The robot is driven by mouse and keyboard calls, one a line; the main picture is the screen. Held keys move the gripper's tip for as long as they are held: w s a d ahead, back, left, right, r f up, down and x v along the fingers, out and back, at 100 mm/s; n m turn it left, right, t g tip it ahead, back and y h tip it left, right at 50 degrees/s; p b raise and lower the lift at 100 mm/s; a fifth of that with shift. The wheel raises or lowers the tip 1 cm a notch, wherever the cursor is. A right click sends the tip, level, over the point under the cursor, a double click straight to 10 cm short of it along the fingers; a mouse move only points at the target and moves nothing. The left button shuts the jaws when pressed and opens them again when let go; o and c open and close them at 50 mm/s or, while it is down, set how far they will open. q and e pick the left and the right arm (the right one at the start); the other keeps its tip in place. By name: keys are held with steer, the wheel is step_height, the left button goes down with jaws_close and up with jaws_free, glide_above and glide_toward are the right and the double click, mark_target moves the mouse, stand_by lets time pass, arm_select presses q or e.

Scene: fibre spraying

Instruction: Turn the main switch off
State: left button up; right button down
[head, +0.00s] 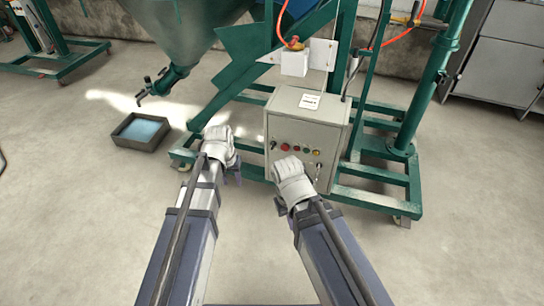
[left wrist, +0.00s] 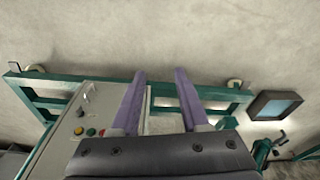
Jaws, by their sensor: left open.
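The grey control box (head: 305,125) stands on the green frame, with a row of coloured buttons (head: 295,149) on its front. A small lever-like switch (head: 318,165) sits below the row's right end; it also shows in the left wrist view (left wrist: 85,98). No readable label marks it as the main switch, and its setting is too small to tell. My left gripper (head: 232,176) is open and empty, left of the box; its two purple fingers show in the left wrist view (left wrist: 160,75). My right gripper (head: 290,205) is in front of the box, its fingers mostly hidden by its wrist.
Green frame beams (head: 370,196) run around the box's base. A dark tray with blue content (head: 117,134) lies on the floor at left, near the green hopper (head: 175,25). Grey cabinets (head: 505,60) stand at the right back. The floor in front is clear.

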arm_select(q)
steer(key=w+d+m+t, duration=0.1)
steer(key=w+d, duration=0.4)
steer(key=w, duration=0.8)
steer(key=m+t+h, duration=0.1)
steer(key=t, duration=0.1)
glide_toward(272, 144)
steer(key=w, duration=0.1)
steer(key=shift+g, duration=0.3)
steer(key=b+x, duration=0.7)
steer(key=x, duration=0.1)
steer(key=shift+d+f, duration=0.1)
steer(key=shift+f, duration=0.25)
arm_select(e)
step_height(272, 144, down, 8)
steer(key=shift+f, duration=0.25)
arm_select(q)
steer(key=shift+c, duration=0.2)
arm_select(e)
steer(key=shift+a, duration=0.1)
arm_select(q)
jaws_close()
